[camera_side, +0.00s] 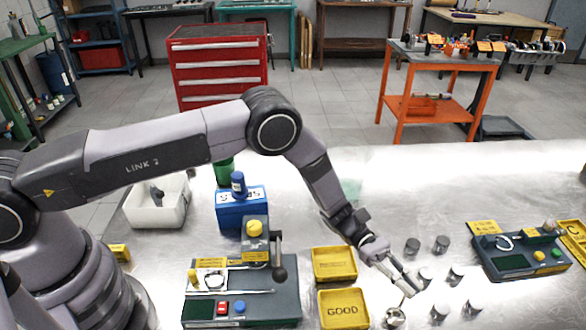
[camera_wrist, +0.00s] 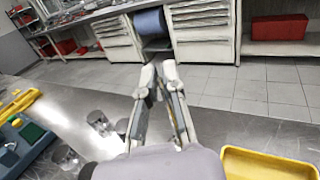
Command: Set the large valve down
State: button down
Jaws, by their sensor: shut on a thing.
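In the side view my gripper (camera_side: 406,287) reaches down over the metal bench, right of the yellow trays. It is shut on the large valve, whose shiny round head (camera_side: 395,318) shows just below the fingertips, low and close to the bench top. I cannot tell whether the head touches the bench. The fingers hide part of the stem. In the wrist view the fingertips of my gripper (camera_wrist: 160,68) are close together, and the valve cannot be made out between them.
A yellow tray marked GOOD (camera_side: 342,291) lies left of the valve, with another yellow tray (camera_side: 334,279) behind it. Several grey cylinders, one of them here (camera_side: 455,273), stand to the right. A dark green fixture board (camera_side: 525,268) lies further right. Bare bench (camera_side: 430,190) lies behind.

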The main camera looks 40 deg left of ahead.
jog(key=shift+f, duration=0.6)
jog(key=c, duration=1.2)
grip_release()
jog(key=shift+c, duration=0.2)
jog(key=shift+r, duration=0.1)
